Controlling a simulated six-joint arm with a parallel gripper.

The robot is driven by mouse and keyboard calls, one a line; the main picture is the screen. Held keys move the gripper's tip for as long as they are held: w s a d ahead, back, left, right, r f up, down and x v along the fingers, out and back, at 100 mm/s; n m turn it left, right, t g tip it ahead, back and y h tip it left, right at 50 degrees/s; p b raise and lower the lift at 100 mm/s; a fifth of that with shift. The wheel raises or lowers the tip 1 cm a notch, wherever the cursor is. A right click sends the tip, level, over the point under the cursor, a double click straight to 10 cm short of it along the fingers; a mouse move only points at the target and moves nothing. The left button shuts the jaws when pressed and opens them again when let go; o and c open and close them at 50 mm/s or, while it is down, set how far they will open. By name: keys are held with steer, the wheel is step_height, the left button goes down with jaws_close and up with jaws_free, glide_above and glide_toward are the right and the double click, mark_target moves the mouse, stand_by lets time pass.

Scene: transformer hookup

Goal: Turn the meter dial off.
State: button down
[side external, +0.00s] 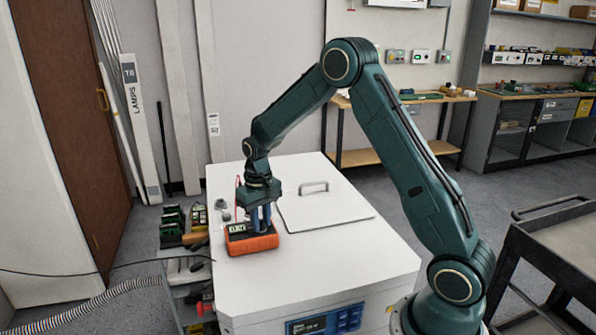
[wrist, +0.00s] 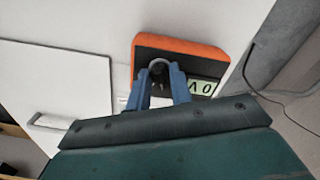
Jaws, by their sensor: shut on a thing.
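The orange multimeter (side external: 251,241) lies on the white cabinet top, near its left edge. In the wrist view the meter (wrist: 180,44) shows its orange rim, dark face and part of a pale display (wrist: 203,87) with dark characters. My gripper (side external: 261,227) points down over the meter. In the wrist view my gripper's blue fingers (wrist: 160,72) are shut on the round meter dial (wrist: 159,66), one on each side. The fingers and gripper body hide part of the dial and face, so the dial's setting cannot be read.
The white cabinet top (side external: 310,255) is mostly clear to the right and front. A lid panel (side external: 325,212) with a raised handle (side external: 314,187) lies behind the meter. Small grey fittings (side external: 223,210) and a thin red lead (side external: 237,190) are close to the meter's left. A shelf of parts (side external: 184,240) stands left.

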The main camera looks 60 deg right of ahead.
mark_target(261, 221)
steer(key=n, duration=0.3)
steer(key=shift+n, duration=2.2)
steer(key=c, duration=1.2)
jaws_free()
steer(key=shift+c, duration=0.2)
step_height(261, 221, up, 14)
